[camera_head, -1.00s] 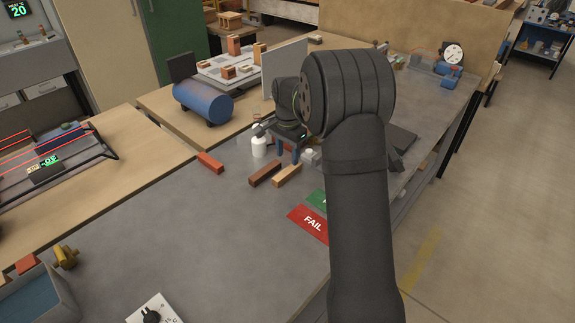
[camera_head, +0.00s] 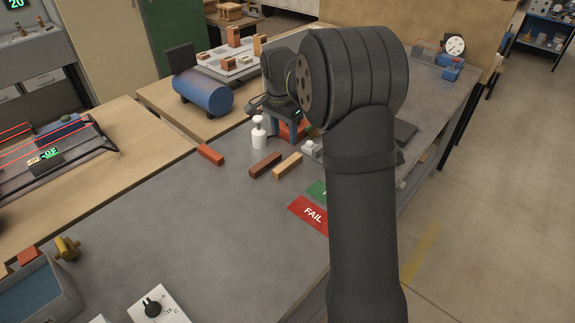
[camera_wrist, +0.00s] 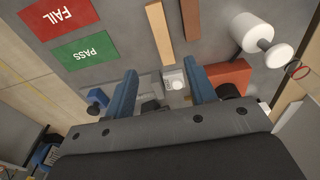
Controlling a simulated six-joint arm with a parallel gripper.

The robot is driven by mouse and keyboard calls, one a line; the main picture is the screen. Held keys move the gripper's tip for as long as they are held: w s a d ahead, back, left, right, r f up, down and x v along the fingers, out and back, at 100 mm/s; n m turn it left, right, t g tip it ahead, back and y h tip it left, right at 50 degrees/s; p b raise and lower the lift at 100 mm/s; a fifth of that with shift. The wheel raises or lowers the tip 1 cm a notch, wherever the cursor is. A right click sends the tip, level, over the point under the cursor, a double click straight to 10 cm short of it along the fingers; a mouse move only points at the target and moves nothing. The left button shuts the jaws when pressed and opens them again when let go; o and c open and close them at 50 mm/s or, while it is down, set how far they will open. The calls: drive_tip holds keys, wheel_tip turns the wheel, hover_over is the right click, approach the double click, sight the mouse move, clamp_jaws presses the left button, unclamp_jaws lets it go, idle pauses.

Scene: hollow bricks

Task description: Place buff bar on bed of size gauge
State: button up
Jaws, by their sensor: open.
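The buff bar (camera_head: 287,165) lies flat on the grey bench beside a dark brown bar (camera_head: 265,165). It also shows in the wrist view (camera_wrist: 159,30), beyond my fingertips and clear of them. What looks like the size gauge, with a round white dial (camera_head: 455,45), a grey bed (camera_head: 430,68) and blue blocks, stands at the bench's far end. My gripper (camera_wrist: 160,78) is open, with its blue fingers wide apart and nothing held. In the head view my gripper (camera_head: 288,132) is behind the bars, partly hidden by my arm.
A white bottle (camera_head: 259,134) stands left of my gripper. An orange-red block (camera_wrist: 229,74) is near one finger, and a small grey fixture with a white knob (camera_wrist: 173,79) shows between the fingers. Red FAIL (camera_head: 311,213) and green PASS (camera_wrist: 84,51) mats lie near the bars. The front bench is largely clear.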

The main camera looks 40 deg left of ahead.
drive_tip(key=s+r+t, duration=0.3)
drive_tip(key=s, duration=0.3)
hover_over(287, 163)
drive_tip(key=s, duration=0.3)
wheel_tip(287, 163, down, 11)
drive_tip(key=shift+d+r, duration=0.1)
drive_tip(key=shift+r, duration=0.1)
drive_tip(key=shift+w+x, duration=0.2)
drive_tip(key=shift+x, duration=1.25)
drive_tip(key=shift+w+x, duration=0.15)
drive_tip(key=shift+x, duration=1.25)
drive_tip(key=shift+r, duration=0.2)
clamp_jaws()
drive_tip(key=shift+t, duration=0.3)
